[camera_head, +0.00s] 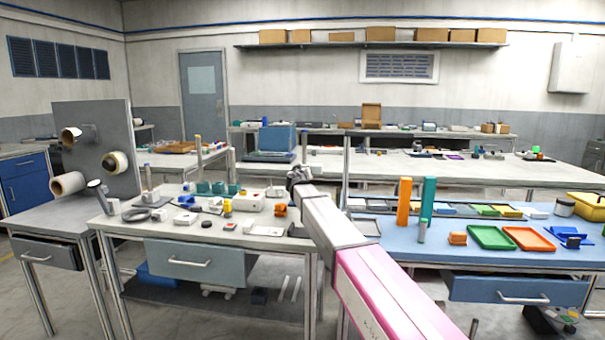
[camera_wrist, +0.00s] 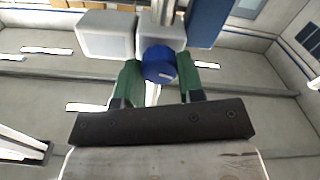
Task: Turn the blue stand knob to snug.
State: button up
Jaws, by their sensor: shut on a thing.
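In the wrist view, the blue stand knob (camera_wrist: 159,65) is a round blue piece between the two green fingers of my gripper (camera_wrist: 160,72). The gripper is shut on it, with one finger at each side. A pale metal post (camera_wrist: 163,10) rises behind the knob, with pale grey blocks beside it. In the head view, my gripper (camera_head: 298,175) is at the far end of my arm, near the back right of the white workbench (camera_head: 255,241). The knob cannot be made out there. A marking on the knob is too small to read.
Small parts crowd the white workbench to the left of my arm. To the right, an orange block (camera_head: 404,201) and a teal block (camera_head: 428,198) stand upright on a blue-topped bench, near a green tray (camera_head: 491,248).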

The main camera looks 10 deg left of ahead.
jog(key=n, duration=0.8)
jog(key=shift+f+n, duration=0.1)
jog(key=shift+n, duration=0.3)
dwell(0.4)
jog(key=o, duration=0.9)
jog(key=s, duration=1)
jog(key=shift+s+a, duration=0.25)
jog(key=shift+s, duration=0.15)
